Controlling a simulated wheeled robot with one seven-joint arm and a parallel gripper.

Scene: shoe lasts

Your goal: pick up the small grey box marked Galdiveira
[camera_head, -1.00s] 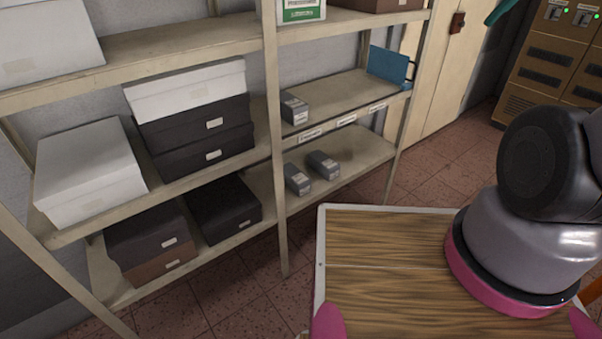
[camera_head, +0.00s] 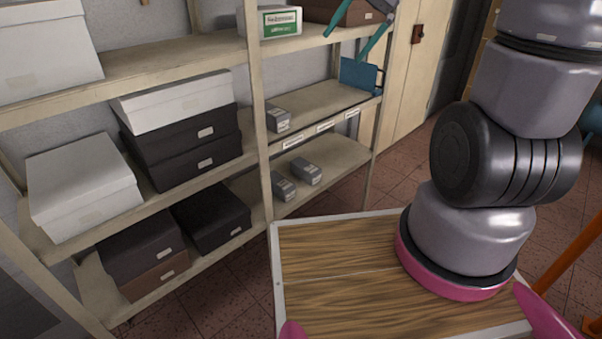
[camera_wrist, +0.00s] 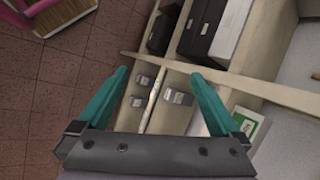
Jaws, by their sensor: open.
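Three small grey boxes with pale labels stand on the right-hand shelves. One grey box (camera_head: 278,119) is on the middle shelf, and it also shows in the wrist view (camera_wrist: 177,97). The other two, a left box (camera_head: 284,187) and a right box (camera_head: 306,171), are close together on the lower shelf. They also show in the wrist view, one (camera_wrist: 142,82) above the other (camera_wrist: 137,101). The labels are too small to read, so I cannot tell which is Galdiveira. My gripper (camera_wrist: 146,72) is open and empty. Its teal fingers (camera_head: 345,47) are beside the upper shelf, apart from the boxes.
The shelf's upright post (camera_head: 258,130) and board edges border the boxes. A white box with a green label (camera_head: 281,22) is on the upper shelf. A blue object (camera_head: 361,76) stands at the middle shelf's right end. Larger black and white cartons fill the left bay.

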